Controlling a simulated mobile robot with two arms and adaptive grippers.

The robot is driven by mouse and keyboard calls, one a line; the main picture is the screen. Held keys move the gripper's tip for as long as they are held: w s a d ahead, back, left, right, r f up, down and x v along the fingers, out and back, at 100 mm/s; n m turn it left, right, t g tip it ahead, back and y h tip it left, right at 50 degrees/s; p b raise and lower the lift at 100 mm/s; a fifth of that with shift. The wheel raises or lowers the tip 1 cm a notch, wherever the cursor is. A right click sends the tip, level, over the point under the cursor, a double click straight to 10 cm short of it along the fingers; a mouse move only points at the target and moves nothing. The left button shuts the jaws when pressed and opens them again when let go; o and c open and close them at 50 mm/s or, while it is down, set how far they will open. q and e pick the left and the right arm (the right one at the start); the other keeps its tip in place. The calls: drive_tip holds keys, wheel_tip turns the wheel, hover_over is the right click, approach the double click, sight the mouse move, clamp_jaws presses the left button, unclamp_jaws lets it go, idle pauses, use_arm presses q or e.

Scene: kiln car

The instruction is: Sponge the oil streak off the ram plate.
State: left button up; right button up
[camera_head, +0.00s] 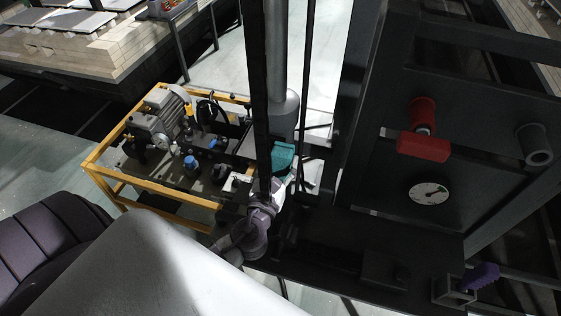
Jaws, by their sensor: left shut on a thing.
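My left gripper (287,184) is near the middle of the view, beside a dark upright post. It is shut on a teal block (283,154) that looks like the sponge and stands out beyond the fingers. The block is just below the foot of a grey upright cylinder (286,110), which looks like the ram; I cannot tell whether they touch. I cannot make out the ram plate for sure among the dark parts there, and no oil streak shows clearly. My right gripper is not in view.
A yellow-framed pump unit (130,185) stands left of the gripper. A dark panel at right carries a red handle (423,146), a grey knob (534,145) and a dial (428,193). A purple-handled thing (482,276) sits at lower right. Pale bricks (110,50) lie at upper left.

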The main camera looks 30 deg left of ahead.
sight(265, 145)
use_arm(q)
drive_tip(key=shift+w+a, duration=0.1)
drive_tip(key=shift+w, duration=0.2)
idle(0.4)
drive_tip(key=shift+s+a, duration=0.25)
drive_tip(key=shift+a, duration=0.65)
drive_tip(key=shift+s+a, duration=0.2)
drive_tip(key=shift+a, duration=0.7)
drive_tip(key=shift+s+a, duration=0.25)
drive_tip(key=shift+a, duration=0.65)
drive_tip(key=shift+w+d+r, duration=0.1)
drive_tip(key=shift+w+d, duration=0.1)
drive_tip(key=shift+d, duration=0.5)
drive_tip(key=shift+w+d, duration=0.2)
drive_tip(key=shift+d, duration=0.5)
drive_tip(key=shift+w+d+p, duration=0.15)
drive_tip(key=shift+d+p, duration=0.05)
drive_tip(key=shift+d, duration=0.5)
drive_tip(key=shift+w+d+p, duration=0.1)
drive_tip(key=shift+d+p, duration=0.05)
drive_tip(key=shift+d, duration=0.55)
